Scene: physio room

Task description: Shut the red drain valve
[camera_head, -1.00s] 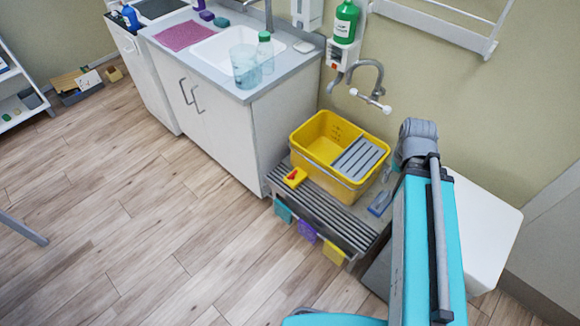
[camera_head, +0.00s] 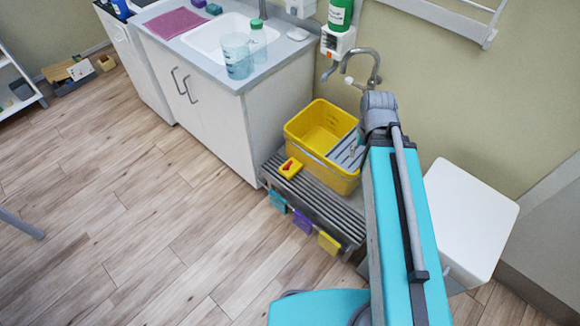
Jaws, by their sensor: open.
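A small yellow block with a red part on top (camera_head: 290,168), which looks like the drain valve, is at the near left corner of the yellow bucket (camera_head: 340,178). The red part is too small to tell whether it is open or shut. The bucket stands upright on a slatted grey rack (camera_head: 305,199). My teal arm reaches up to the right of the bucket, and its grey joint overlaps the bucket's right side. My gripper is not clearly visible; the arm hides that area.
A white sink cabinet (camera_head: 215,115) stands left of the rack, holding a clear jug (camera_head: 237,57) and bottle. A wall tap (camera_head: 370,58) hangs above the bucket. Coloured cloths (camera_head: 302,222) hang from the rack's front. A white box (camera_head: 470,205) stands at right.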

